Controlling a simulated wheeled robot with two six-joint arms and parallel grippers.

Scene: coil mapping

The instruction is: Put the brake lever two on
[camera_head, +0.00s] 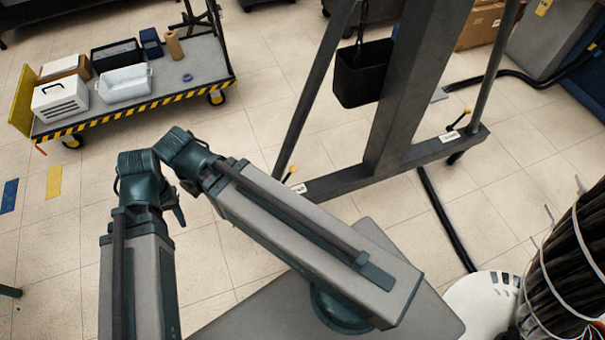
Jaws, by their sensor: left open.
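Two brake levers with yellow tips show on the base of a grey wheeled frame. One lever (461,120) stands tilted at the right end of the base beam. The other lever (290,173) is at the near left end. Each has a white label beside it, too small to read, so I cannot tell which is number two. My left gripper (177,207) is a small dark shape beside my folded arm at left of centre, mostly hidden by it. It is open, seems empty, and is apart from both levers. My right gripper is not in view.
The grey frame (400,95) carries a black bin (361,73). A cart (190,80) with boxes and white containers stands at upper left. A black cable (445,220) crosses the floor. A cable bundle (570,265) stands at lower right.

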